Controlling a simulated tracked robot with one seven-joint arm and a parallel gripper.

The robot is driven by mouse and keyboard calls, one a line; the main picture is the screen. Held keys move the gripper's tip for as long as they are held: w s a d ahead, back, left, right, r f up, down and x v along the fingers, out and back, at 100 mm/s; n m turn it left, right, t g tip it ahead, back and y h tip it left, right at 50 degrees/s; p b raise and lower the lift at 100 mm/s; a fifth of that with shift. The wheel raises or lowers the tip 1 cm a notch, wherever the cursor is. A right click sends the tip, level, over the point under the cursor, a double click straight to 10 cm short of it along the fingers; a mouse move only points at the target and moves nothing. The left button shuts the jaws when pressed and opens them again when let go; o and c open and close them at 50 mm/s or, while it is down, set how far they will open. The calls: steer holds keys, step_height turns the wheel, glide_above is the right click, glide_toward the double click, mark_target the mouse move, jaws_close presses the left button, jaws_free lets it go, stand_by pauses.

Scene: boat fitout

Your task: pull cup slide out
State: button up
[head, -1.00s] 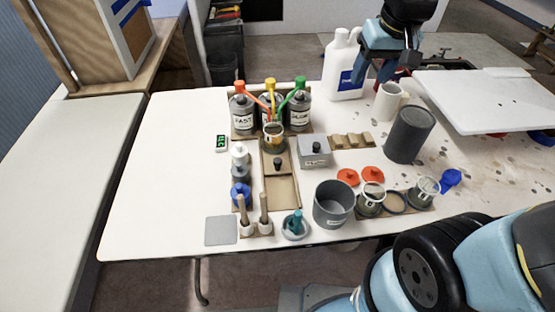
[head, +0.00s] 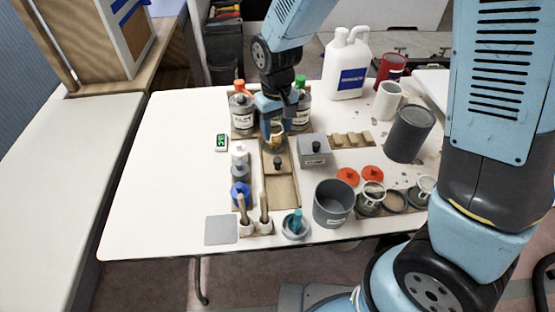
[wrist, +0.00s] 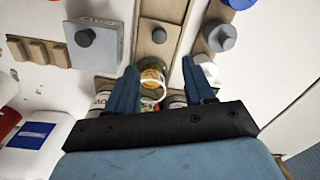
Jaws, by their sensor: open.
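The cup slide (head: 281,190) is a long tan wooden tray in the middle of the table, with a dark knob (head: 278,161) on it. In the wrist view the slide (wrist: 165,10) and its knob (wrist: 159,35) are at the top centre. A clear cup with amber contents (wrist: 152,76) stands at the slide's far end, below the pump bottles. My gripper (head: 276,127) is over this far end, and partly hides the cup. In the wrist view my gripper (wrist: 161,84) is open, its blue fingers on either side of the cup's picture; contact cannot be told.
A grey bucket (head: 333,204) is at front right. The table's left side is clear.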

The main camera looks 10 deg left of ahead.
mark_target(277, 158)
step_height(277, 158, down, 13)
steer(key=shift+f, duration=0.2)
stand_by(0.5)
jaws_close()
stand_by(0.5)
